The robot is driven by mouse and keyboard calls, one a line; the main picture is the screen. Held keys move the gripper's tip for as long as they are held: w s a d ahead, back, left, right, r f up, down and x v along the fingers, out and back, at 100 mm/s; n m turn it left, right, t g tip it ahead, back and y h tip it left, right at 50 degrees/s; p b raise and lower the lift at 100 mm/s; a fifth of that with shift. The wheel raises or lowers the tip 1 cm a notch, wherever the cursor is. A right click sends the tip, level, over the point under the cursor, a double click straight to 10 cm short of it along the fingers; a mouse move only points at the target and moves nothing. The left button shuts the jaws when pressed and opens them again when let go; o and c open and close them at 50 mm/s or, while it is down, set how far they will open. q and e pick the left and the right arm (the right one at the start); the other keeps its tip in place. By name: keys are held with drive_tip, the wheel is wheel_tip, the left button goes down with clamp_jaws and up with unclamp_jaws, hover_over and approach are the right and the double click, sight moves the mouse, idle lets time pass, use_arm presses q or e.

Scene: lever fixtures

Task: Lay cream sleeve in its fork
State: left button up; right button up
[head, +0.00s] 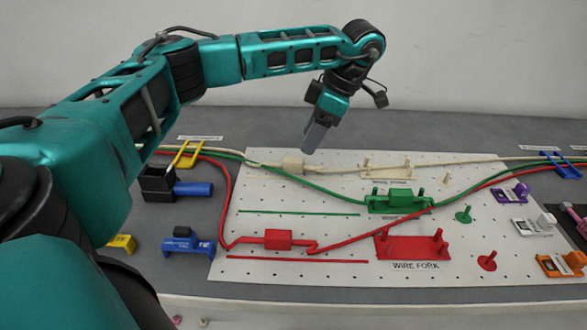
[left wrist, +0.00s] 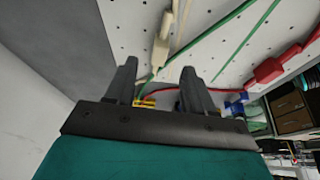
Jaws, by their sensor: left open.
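The cream sleeve (head: 293,162) is a small block on the cream wire, lying on the white perforated board at its back left. The cream fork (head: 388,172), a low base with upright posts, stands to the right of the sleeve and apart from it. My left gripper (head: 315,138) points down above the board, just right of the sleeve and higher, with nothing in it. In the left wrist view the open fingers (left wrist: 158,68) are spread, and the cream sleeve (left wrist: 162,45) shows beyond them, untouched.
A green sleeve (head: 390,198) sits at the green fork. A red sleeve (head: 278,238) lies left of the red fork (head: 412,246). Green and red wires cross the board (head: 330,265). Yellow guides (head: 188,155) and small lever fixtures (head: 188,243) flank it.

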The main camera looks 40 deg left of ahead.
sight(295, 159)
use_arm(q)
drive_tip(key=b+x, duration=0.1)
drive_tip(key=x, duration=0.6)
drive_tip(key=shift+s+a+f, duration=0.1)
drive_tip(key=shift+s+a, duration=0.05)
drive_tip(key=shift+c, duration=0.3)
clamp_jaws()
